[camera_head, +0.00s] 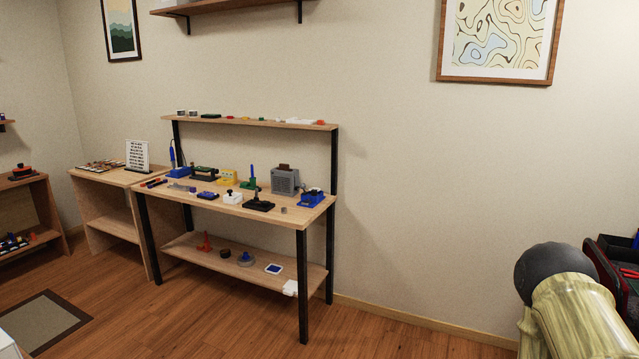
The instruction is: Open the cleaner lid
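A wooden workbench (240,208) stands against the wall left of centre, with many small items on its top. I cannot tell for sure which of them is the cleaner. Candidates are a small blue unit with dark parts (312,198) at the right end, a black-based device (258,204) near the front edge, and a small white box (232,197) beside it. All are too small for me to make out a lid or whether one is open. My gripper is not in view.
A grey box-shaped unit (285,180) stands at the bench's back right. A raised shelf (270,122) and a lower shelf (215,259) hold more small parts. A side table (105,176) adjoins at left. Wooden floor (210,325) in front is clear.

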